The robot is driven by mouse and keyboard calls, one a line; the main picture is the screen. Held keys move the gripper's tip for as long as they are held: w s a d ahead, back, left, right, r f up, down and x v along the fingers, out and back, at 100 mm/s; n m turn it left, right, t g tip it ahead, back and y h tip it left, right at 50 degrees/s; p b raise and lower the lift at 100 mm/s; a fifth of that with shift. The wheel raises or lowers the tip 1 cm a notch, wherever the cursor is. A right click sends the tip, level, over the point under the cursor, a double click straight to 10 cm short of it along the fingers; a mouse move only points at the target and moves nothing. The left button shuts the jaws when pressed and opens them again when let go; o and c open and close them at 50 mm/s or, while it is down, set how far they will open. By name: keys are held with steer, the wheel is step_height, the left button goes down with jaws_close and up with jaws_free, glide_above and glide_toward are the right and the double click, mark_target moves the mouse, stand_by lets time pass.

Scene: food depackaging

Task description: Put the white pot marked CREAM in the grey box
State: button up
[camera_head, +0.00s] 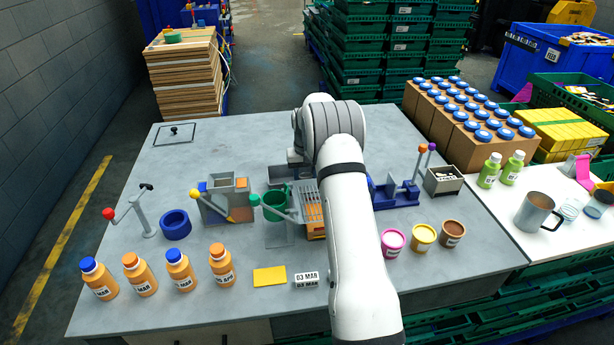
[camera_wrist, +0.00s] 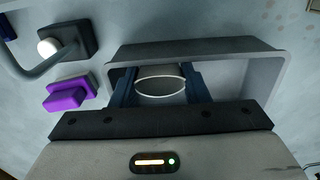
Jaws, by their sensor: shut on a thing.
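In the wrist view my gripper (camera_wrist: 160,88) is shut on a round pot (camera_wrist: 161,86), with one dark finger on each side of it. The pot shows a thin pale rim and looks grey in the shade; no CREAM marking is visible. The pot and fingertips are within the outline of the open grey box (camera_wrist: 235,45); I cannot tell whether the pot touches its floor. In the head view the grey box (camera_head: 281,173) is partly hidden behind my arm, and the pot is hidden.
A purple block (camera_wrist: 68,95) and a dark block with a white knob (camera_wrist: 70,45) lie left of the box. In the head view a green cup (camera_head: 274,204), a blue fixture (camera_head: 396,193) and several pots, including a pink one (camera_head: 393,241), stand nearby.

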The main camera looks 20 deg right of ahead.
mark_target(305, 175)
steer(key=o, duration=0.8)
steer(key=shift+f, duration=0.1)
steer(key=shift+o, duration=0.3)
step_height(305, 175, up, 12)
steer(key=b, duration=0.2)
steer(key=s+a+r, duration=0.4)
steer(key=s+r, duration=0.1)
steer(key=r, duration=0.2)
steer(key=s+a+r+n+t, duration=0.1)
steer(key=s+a+r, duration=0.2)
steer(key=s, duration=0.4)
steer(key=s+a+r+t, duration=0.1)
steer(key=s+a+r, duration=0.15)
steer(key=s, duration=0.35)
steer(key=s+a+f, duration=0.2)
steer(key=s, duration=1)
steer(key=s+a+f+n+t, duration=0.1)
steer(key=s+a+f, duration=0.2)
steer(key=s, duration=0.9)
steer(key=shift+a, duration=0.3)
steer(key=shift+r, duration=0.1)
